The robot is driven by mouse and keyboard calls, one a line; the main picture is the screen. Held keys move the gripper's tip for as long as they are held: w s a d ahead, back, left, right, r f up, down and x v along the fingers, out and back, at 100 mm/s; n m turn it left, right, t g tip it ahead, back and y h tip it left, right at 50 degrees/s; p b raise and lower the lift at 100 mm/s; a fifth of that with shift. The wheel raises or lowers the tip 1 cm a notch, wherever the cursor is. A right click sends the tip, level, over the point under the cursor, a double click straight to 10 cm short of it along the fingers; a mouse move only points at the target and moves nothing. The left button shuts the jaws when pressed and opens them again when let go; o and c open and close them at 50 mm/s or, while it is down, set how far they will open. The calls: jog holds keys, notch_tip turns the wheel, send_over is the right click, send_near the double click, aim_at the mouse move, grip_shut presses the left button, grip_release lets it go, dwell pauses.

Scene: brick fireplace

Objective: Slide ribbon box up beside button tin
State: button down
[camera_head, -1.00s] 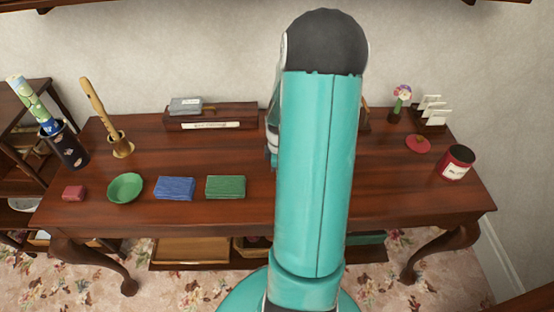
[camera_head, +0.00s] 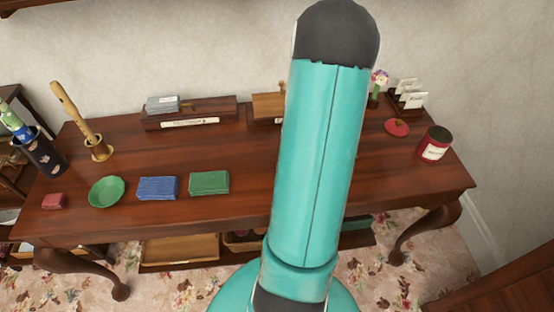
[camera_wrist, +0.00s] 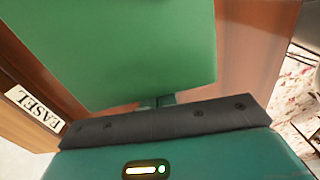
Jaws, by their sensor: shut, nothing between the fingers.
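A large flat green surface (camera_wrist: 150,45), which may be the ribbon box, fills much of the wrist view. In the head view my arm hides the gripper and this green thing. A dark red round tin (camera_head: 434,144) with a pale label, possibly the button tin, stands upright near the table's right end. Its label is too small to read.
The wooden table (camera_head: 240,152) bears a small red box (camera_head: 54,201), green bowl (camera_head: 106,191), blue block (camera_head: 157,188) and green block (camera_head: 209,183) along its front. A wooden holder (camera_head: 268,107) stands behind my arm. A red pad (camera_head: 397,127) lies left of the tin.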

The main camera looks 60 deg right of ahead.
aim_at(362, 162)
jog(key=s+d, duration=0.4)
jog(key=s, duration=0.2)
jog(key=s+d, duration=0.5)
jog(key=s, duration=0.1)
jog(key=s+d, duration=0.4)
jog(key=s, duration=0.2)
jog(key=shift+d, duration=0.4)
jog(key=shift+w, duration=0.15)
